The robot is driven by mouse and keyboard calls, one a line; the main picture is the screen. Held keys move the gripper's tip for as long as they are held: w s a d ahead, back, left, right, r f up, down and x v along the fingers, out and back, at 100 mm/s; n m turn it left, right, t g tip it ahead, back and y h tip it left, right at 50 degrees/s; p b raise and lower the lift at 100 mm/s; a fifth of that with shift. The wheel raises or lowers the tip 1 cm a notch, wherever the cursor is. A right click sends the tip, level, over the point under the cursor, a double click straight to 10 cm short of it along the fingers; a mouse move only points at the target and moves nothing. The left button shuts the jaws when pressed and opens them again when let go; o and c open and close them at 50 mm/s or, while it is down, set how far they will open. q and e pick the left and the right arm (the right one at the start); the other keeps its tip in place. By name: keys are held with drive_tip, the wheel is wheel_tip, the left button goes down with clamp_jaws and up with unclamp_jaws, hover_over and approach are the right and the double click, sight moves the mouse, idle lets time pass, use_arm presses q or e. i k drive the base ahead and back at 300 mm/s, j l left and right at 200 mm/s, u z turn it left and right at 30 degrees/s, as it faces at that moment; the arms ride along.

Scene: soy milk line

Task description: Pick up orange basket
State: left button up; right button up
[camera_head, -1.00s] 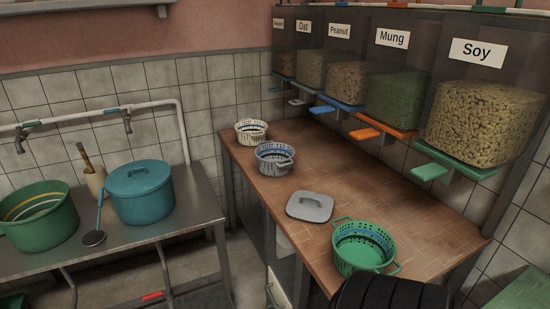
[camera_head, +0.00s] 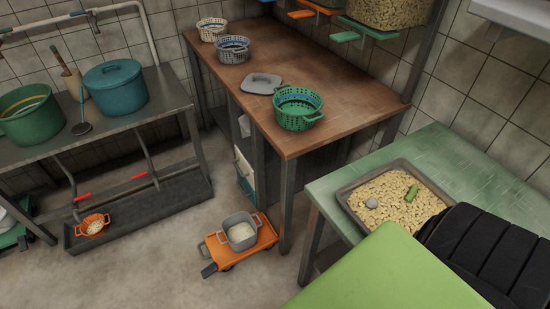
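The orange basket (camera_head: 94,225) is small, with handles, and holds something pale. It sits at floor level in the left end of a long dark trough (camera_head: 170,200) under the left metal table. Neither of my grippers is in view, so nothing shows of what they hold. A black ribbed part at the lower right seems to be mine.
An orange cart (camera_head: 240,250) carrying a grey pot (camera_head: 239,231) stands on the floor right of the trough. The brown-topped table (camera_head: 225,75) holds several baskets. A green table (camera_head: 440,155) bears a tray of beans (camera_head: 350,213). Floor before the trough is clear.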

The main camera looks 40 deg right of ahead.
sight(95, 225)
drive_tip(key=z, duration=0.75)
drive_tip(key=u, duration=1.25)
drive_tip(key=i+j+z, duration=0.15)
drive_tip(key=i, duration=0.3)
drive_tip(key=i+j+z, duration=0.1)
drive_tip(key=i, duration=0.3)
